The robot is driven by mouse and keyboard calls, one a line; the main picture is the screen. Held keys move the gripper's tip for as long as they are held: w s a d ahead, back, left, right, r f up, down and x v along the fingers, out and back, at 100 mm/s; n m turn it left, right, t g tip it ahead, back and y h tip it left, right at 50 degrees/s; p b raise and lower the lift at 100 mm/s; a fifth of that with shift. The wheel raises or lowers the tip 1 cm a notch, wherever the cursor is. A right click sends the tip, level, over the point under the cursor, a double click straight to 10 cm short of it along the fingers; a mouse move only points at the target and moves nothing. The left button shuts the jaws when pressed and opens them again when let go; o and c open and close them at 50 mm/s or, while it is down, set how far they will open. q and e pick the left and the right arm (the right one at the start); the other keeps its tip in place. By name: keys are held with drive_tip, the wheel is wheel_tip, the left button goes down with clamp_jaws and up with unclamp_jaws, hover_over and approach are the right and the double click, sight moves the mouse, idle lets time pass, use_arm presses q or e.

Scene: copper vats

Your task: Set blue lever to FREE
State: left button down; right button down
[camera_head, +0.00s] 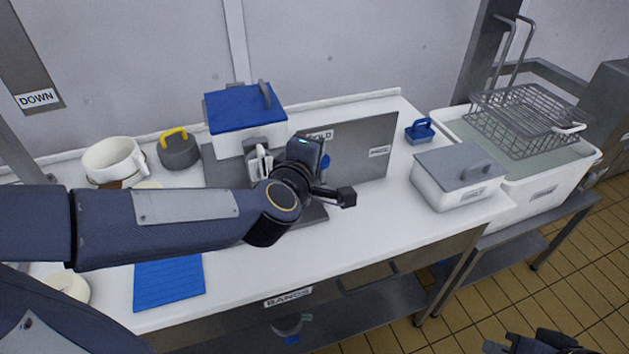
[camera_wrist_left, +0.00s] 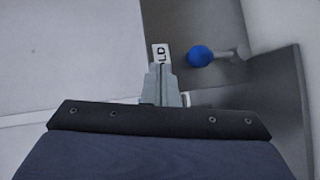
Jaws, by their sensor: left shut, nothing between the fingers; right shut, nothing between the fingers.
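The blue lever has a round blue knob (camera_wrist_left: 200,56) on a grey shaft, and it also shows beside my left wrist in the head view (camera_head: 325,162). It stands at a grey panel (camera_head: 345,145), near the HOLD label (camera_head: 321,135). The FREE label (camera_head: 379,152) is on the panel's right part. My left gripper (camera_wrist_left: 161,70) is shut and empty; its tips overlap the HOLD label in the wrist view, with the knob just to their right. Contact cannot be told. My right gripper (camera_head: 535,343) is shut and empty at the bottom right, far from the panel.
A blue-lidded box (camera_head: 243,113) stands left of the panel. A white mug (camera_head: 113,160), a grey weight with yellow handle (camera_head: 179,150) and a blue mat (camera_head: 169,283) are further left. A grey-lidded box (camera_head: 458,177) and wire basket (camera_head: 525,120) are at right.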

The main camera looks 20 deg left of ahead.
sight(322, 169)
use_arm(q)
drive_tip(key=s+d+f+n+g+y+b, duration=0.1)
drive_tip(key=s+f+n+y+b, duration=0.4)
drive_tip(key=y, duration=0.8)
wheel_tip(322, 169, down, 3)
drive_tip(key=n, duration=0.5)
drive_tip(key=shift+d+g+b, duration=0.2)
drive_tip(key=shift+g+b, duration=0.1)
drive_tip(key=shift+b, duration=0.1)
drive_tip(key=shift+w, duration=0.1)
drive_tip(key=x, duration=1)
drive_tip(key=shift+w+d+p, duration=0.2)
drive_tip(key=shift+w+d, duration=0.05)
drive_tip(key=shift+d, duration=0.35)
drive_tip(key=shift+w+d+p, duration=0.25)
drive_tip(key=shift+d, duration=0.35)
drive_tip(key=shift+w+d+p, duration=0.2)
drive_tip(key=shift+w+d, duration=0.05)
drive_tip(key=shift+d, duration=0.4)
